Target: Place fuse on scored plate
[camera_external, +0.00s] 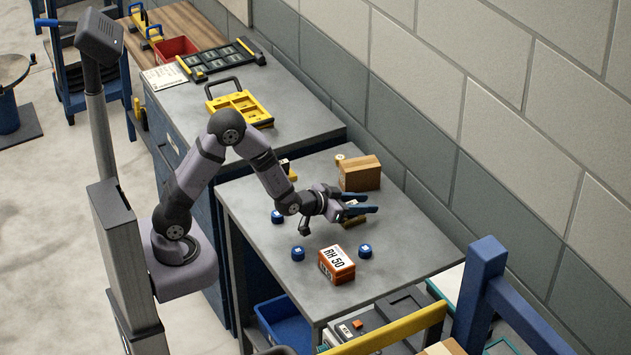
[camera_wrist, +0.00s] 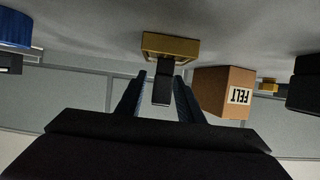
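My gripper (camera_external: 365,202) has blue fingers and reaches over the table toward the right. In the wrist view its fingers (camera_wrist: 160,85) are apart. A small dark block with a greyer end (camera_wrist: 162,88), likely the fuse, lies between them, with gaps seeming to show at its sides. A flat brass-coloured block (camera_wrist: 170,40), likely the scored plate, is just beyond the fuse in that upside-down view. In the external view the plate (camera_external: 353,222) is partly hidden below the fingers. I cannot tell whether fuse and plate touch.
A cardboard box labelled FELT (camera_wrist: 222,88) stands close by the plate; it also shows in the external view (camera_external: 360,173). An orange-brown RH 50 box (camera_external: 337,265) and blue round pieces (camera_external: 298,253) stand nearer the front. The table's front right is clear.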

